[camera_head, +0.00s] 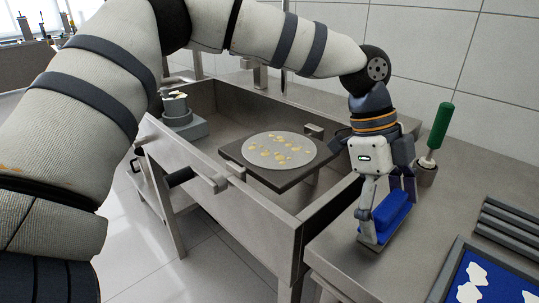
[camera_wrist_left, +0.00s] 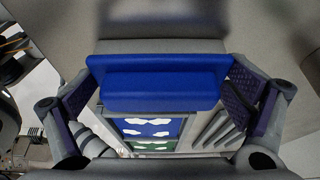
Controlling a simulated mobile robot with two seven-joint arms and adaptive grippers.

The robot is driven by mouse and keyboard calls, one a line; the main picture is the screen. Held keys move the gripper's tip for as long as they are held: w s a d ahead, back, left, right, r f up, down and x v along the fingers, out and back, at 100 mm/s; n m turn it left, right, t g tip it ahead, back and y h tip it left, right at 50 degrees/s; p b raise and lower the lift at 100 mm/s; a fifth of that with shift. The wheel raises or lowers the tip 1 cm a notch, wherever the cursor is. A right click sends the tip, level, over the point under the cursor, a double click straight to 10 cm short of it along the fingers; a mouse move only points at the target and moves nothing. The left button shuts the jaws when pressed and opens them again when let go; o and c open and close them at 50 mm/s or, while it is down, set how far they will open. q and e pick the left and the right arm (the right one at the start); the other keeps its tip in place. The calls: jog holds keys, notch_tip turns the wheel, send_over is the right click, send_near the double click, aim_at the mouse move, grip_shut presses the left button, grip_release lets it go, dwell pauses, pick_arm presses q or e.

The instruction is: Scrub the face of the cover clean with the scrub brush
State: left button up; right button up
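The cover (camera_head: 297,160) is a round grey disc with several yellowish patches on its face. It lies flat on a dark square plate in the metal basin, left of my left gripper. My left gripper (camera_head: 386,206) is over the counter right of the basin, pointing down. The scrub brush (camera_head: 394,214), a blue block with a grey underside, is between its fingers. In the left wrist view, the finger pads meet both ends of the brush (camera_wrist_left: 160,90). I cannot tell whether its underside touches the counter. My right gripper is not in view.
A green-handled brush (camera_head: 440,126) stands in a holder behind my gripper. A blue tray with white shapes (camera_head: 455,262) and grey slats (camera_head: 510,225) lie at the right. The basin's raised rim (camera_head: 325,205) runs between brush and cover. A grey round-topped part (camera_head: 184,126) stands at the basin's left.

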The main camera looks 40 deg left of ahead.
pick_arm(q)
jog(key=c, duration=0.6)
jog(key=shift+o, duration=0.2)
jog(key=shift+r+p, duration=0.85)
jog(key=shift+r, duration=2.2)
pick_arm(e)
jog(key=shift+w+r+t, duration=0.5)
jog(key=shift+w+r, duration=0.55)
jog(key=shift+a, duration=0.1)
